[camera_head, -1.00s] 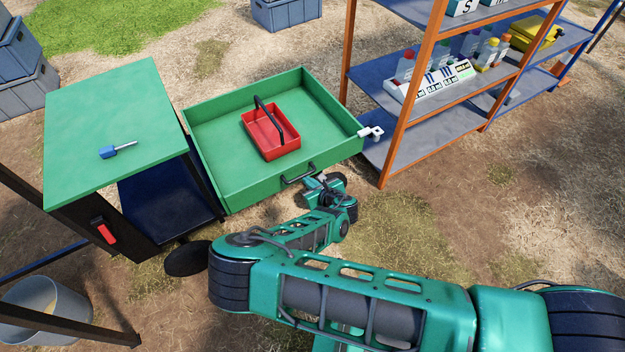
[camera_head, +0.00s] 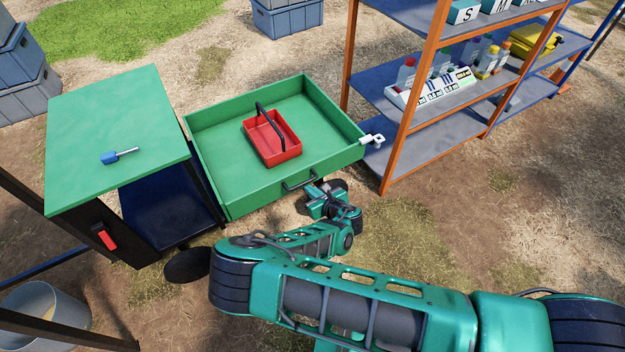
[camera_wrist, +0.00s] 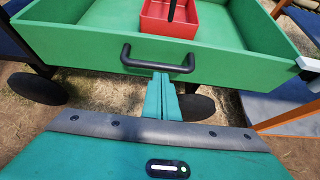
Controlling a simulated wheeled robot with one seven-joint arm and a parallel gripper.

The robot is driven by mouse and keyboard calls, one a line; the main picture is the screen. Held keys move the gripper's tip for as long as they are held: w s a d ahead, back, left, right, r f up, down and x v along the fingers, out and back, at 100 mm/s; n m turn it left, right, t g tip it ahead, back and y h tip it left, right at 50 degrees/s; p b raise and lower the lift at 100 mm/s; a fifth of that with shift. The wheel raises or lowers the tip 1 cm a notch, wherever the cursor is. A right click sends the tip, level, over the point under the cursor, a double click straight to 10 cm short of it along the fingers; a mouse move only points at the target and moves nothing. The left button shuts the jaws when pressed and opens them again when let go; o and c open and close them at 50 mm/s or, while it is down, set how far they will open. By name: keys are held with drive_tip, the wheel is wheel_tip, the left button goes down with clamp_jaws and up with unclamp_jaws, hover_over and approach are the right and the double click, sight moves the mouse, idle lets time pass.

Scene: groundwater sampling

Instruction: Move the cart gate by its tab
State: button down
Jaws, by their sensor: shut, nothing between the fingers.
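The green cart (camera_head: 225,205) is a shallow open box on dark wheels, left of centre in the head view. Its near wall (camera_head: 262,193) carries a black bar handle (camera_head: 300,181), which also shows in the wrist view (camera_wrist: 158,66). A white tab (camera_head: 372,139) sticks out at the cart's right corner; part of it shows at the right edge of the wrist view (camera_wrist: 308,64). My gripper (camera_wrist: 161,76) is shut and empty, with its fingertips just below the handle. I cannot tell whether they touch it. In the head view my gripper (camera_head: 313,189) is in front of the near wall.
A red carrier (camera_head: 272,140) stands in the cart. A green-topped table (camera_head: 115,120) with a blue-handled tool (camera_head: 115,156) is at left. An orange-framed shelf (camera_head: 409,110) with bottles stands close right of the tab. Open ground (camera_head: 440,235) lies at front right.

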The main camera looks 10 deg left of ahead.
wheel_tip(320, 180, up, 9)
drive_tip(key=shift+s+d, duration=0.3)
drive_tip(key=shift+d, duration=0.15)
idle(0.4)
drive_tip(key=shift+r, duration=0.1)
